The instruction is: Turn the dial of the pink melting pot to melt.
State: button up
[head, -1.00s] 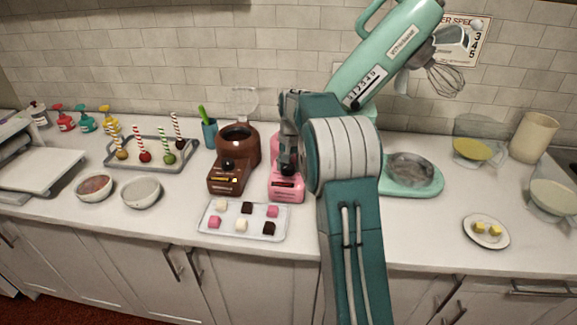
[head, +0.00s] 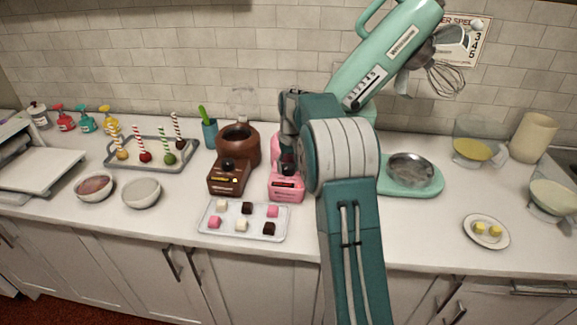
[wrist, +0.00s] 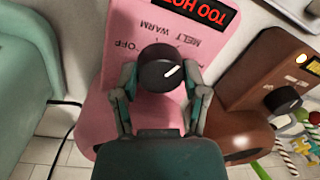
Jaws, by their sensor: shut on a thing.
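The pink melting pot (head: 286,189) stands on the counter, partly hidden behind my arm in the head view. In the wrist view its pink panel (wrist: 112,70) fills the middle, with OFF, WARM and MELT labels and a display (wrist: 203,12) reading TOO HOT. My gripper (wrist: 160,80) is shut on the dial, one finger on each side.
A brown melting pot (head: 230,180) stands close to the left of the pink one. A tray of chocolate squares (head: 243,233) lies in front. A mint stand mixer (head: 395,55) stands to the right, behind my arm. Cake pops stand on a tray (head: 190,160) at left.

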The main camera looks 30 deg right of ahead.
aim_at(291, 165)
jog(key=shift+f, duration=0.2)
jog(key=o, duration=1.1)
jog(key=shift+o, duration=0.2)
jog(key=shift+w, duration=0.1)
jog(key=shift+r, duration=0.2)
notch_tip(291, 165, up, 12)
jog(key=shift+d+f, duration=0.15)
jog(key=shift+d, duration=0.3)
